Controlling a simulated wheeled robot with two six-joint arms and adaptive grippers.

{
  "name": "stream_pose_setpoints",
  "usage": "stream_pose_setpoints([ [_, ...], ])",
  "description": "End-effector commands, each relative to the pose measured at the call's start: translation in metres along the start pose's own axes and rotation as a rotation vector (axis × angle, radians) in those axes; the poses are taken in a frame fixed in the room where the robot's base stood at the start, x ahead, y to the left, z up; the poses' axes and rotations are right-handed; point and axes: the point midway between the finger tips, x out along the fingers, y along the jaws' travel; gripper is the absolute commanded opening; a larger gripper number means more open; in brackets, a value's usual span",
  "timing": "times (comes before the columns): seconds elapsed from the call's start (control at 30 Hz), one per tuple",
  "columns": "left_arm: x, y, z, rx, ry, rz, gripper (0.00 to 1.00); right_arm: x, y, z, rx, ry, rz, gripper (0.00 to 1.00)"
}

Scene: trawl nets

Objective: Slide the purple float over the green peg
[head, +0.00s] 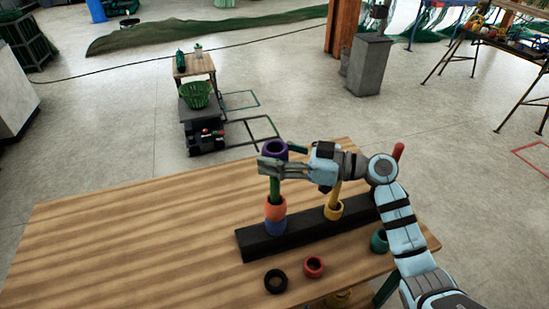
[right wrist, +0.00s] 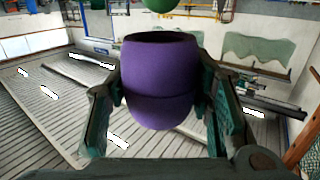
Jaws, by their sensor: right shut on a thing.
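The purple float (head: 275,148) is a short hollow ring, held upright. My right gripper (head: 271,166) is shut on it, and in the right wrist view the fingers press both sides of the purple float (right wrist: 160,82). The green peg (head: 275,187) stands at the left end of the black base (head: 300,236). An orange float (head: 275,208) and a blue float (head: 275,226) are around it. The purple float appears in line with the peg, above these floats. My left gripper is not in view.
A black ring (head: 276,281), a red ring (head: 313,266) and a green ring (head: 379,241) lie on the wooden table (head: 130,235). The table's left is clear.

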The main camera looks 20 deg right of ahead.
Motion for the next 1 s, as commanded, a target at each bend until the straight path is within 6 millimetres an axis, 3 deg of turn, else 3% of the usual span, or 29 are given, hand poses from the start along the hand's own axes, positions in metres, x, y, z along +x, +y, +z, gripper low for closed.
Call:
stream_pose_setpoints([
  [0.03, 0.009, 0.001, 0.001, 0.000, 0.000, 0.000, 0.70, 0.000, 0.000, 0.009, -0.001, 0.000, 0.000, 0.20],
  [0.5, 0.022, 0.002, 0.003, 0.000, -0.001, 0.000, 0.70, 0.003, 0.000, 0.053, 0.001, 0.000, 0.000, 0.20],
  [0.9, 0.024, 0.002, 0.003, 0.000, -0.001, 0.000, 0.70, 0.003, 0.000, 0.060, -0.001, 0.000, 0.000, 0.20],
  [0.93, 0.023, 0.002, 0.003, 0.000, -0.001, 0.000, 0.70, 0.003, 0.000, 0.060, -0.001, 0.000, 0.000, 0.51],
  [1.0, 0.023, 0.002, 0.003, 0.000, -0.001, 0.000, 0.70, 0.003, 0.000, 0.060, -0.001, 0.000, 0.000, 0.62],
])
